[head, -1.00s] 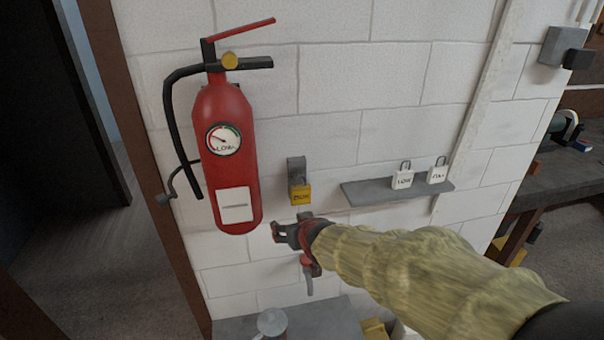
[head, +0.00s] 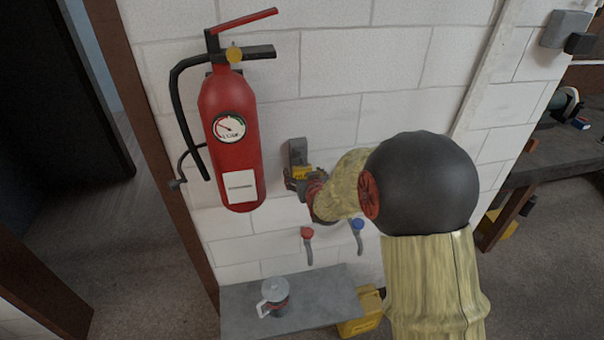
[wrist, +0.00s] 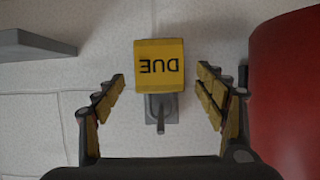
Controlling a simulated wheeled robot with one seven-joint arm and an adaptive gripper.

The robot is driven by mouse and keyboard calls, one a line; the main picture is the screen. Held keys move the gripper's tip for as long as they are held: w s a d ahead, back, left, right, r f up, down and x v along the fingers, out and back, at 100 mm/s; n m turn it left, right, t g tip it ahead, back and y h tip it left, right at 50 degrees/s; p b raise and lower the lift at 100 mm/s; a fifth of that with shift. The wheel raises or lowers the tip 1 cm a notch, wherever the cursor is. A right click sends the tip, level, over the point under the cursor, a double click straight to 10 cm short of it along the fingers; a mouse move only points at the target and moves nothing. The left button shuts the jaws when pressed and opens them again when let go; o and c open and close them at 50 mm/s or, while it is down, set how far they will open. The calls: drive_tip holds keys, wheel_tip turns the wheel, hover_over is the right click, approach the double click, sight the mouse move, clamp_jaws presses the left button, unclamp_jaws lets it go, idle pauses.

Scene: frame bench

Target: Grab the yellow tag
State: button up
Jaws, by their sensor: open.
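The yellow tag (wrist: 160,65) hangs on a grey wall bracket (wrist: 160,107) and reads "DUE", upside down in the wrist view. In the head view the tag (head: 302,172) is partly hidden by my gripper (head: 303,184). My gripper also shows in the wrist view (wrist: 160,90), with its two fingers apart, one on each side of the tag and bracket. Clear gaps show between the fingers and the tag. I cannot tell how far the fingertips reach in depth.
A red fire extinguisher (head: 232,135) hangs close on the left and shows on the right in the wrist view (wrist: 290,90). Red (head: 307,234) and blue (head: 357,226) handled fittings are below. A grey bench (head: 335,300) holds a lidded jug (head: 274,298).

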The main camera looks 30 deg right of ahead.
drive_tip(key=shift+x, duration=1.45)
drive_tip(key=shift+c, duration=1)
drive_tip(key=c, duration=1)
drive_tip(key=shift+r, duration=0.15)
drive_tip(key=shift+c, duration=0.4)
